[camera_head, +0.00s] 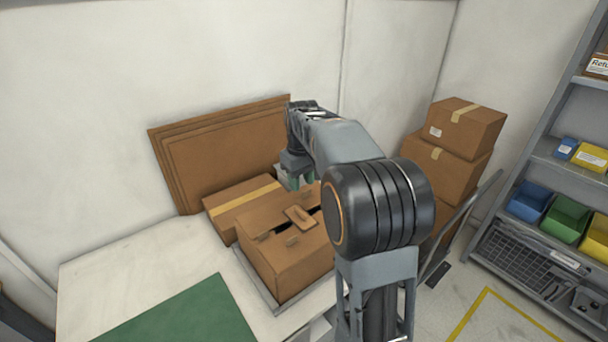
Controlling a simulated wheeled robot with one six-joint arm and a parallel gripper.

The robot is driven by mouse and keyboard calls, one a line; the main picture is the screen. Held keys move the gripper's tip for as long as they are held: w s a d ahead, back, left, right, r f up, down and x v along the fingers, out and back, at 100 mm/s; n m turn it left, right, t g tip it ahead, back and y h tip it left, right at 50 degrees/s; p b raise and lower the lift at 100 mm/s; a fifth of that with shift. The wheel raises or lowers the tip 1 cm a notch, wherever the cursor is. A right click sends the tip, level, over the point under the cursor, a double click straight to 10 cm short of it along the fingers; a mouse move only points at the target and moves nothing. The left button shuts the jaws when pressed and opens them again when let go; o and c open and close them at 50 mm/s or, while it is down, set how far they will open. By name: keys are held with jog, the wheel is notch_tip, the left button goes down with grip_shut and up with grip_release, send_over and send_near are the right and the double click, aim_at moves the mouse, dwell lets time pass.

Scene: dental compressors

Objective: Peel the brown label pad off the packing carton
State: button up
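The brown packing carton (290,267) stands on the light worktable, on a thin grey base. Its top has dark slots, small light tabs and a raised brown pad (300,217) near the middle, which appears to be the label pad. My gripper (294,184) points down above and behind the carton's top, apart from the pad in the picture. Its greenish fingertips are small and partly hidden by my arm, so their opening is unclear. My arm covers the carton's right side.
A taped flat box (243,206) lies behind the carton, with brown cardboard sheets (222,150) leaning on the wall. A green mat (190,318) lies at the front. Stacked boxes (460,150) and a shelf with coloured bins (567,218) stand right. The table's left part is clear.

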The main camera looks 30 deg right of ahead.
aim_at(304, 214)
jog(key=f, duration=0.9)
jog(key=d+f+p, duration=0.1)
jog(key=f, duration=0.3)
jog(key=shift+w+f, duration=0.4)
jog(key=shift+c, duration=0.4)
grip_shut()
jog(key=shift+r+p, duration=1.15)
jog(key=shift+r, duration=0.45)
dwell(1.1)
jog(key=shift+r+p, duration=2.15)
jog(key=shift+r, duration=0.75)
